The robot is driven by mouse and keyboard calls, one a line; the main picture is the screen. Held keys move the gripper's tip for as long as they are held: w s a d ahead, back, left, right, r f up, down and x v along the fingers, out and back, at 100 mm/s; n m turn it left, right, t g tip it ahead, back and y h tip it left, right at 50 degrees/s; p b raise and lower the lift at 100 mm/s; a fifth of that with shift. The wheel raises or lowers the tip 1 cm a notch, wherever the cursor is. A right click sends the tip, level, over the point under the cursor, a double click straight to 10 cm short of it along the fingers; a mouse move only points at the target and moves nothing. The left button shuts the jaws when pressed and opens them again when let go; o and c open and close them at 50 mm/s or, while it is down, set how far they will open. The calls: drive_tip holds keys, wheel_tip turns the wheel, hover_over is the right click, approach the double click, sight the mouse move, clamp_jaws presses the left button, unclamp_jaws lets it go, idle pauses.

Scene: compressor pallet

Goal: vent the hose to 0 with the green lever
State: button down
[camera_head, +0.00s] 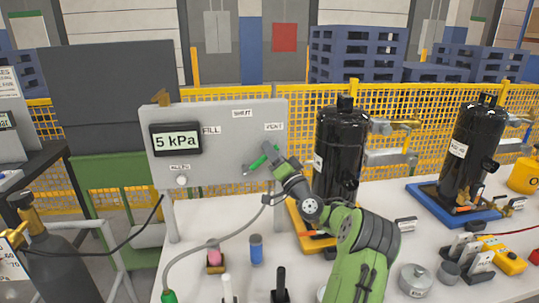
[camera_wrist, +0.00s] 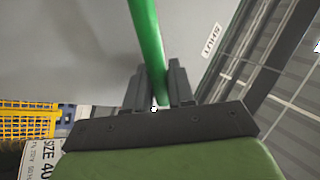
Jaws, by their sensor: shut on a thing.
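The grey panel (camera_head: 222,125) has a display (camera_head: 176,139) reading 5 kPa and labels FILL (camera_head: 212,130), SHUT (camera_head: 242,113) and VENT (camera_head: 273,127). The green lever (camera_head: 257,163) shows just below the VENT label, partly hidden by my gripper (camera_head: 268,158). In the wrist view, my gripper (camera_wrist: 158,88) has its two dark fingers on either side of the green lever (camera_wrist: 146,38) and is shut on it. The grey hose (camera_head: 222,238) curves down from near the panel to a green end (camera_head: 169,297) at the table's front.
A black cylinder (camera_head: 340,150) stands right behind my arm, and another (camera_head: 470,150) stands on a blue base at the right. A yellow mesh fence (camera_head: 445,150) runs behind.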

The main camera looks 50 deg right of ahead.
idle(0.4)
drive_tip(key=c, duration=1.1)
unclamp_jaws()
drive_tip(key=b+v, duration=0.3)
drive_tip(key=v, duration=1.3)
drive_tip(key=shift+d, duration=0.1)
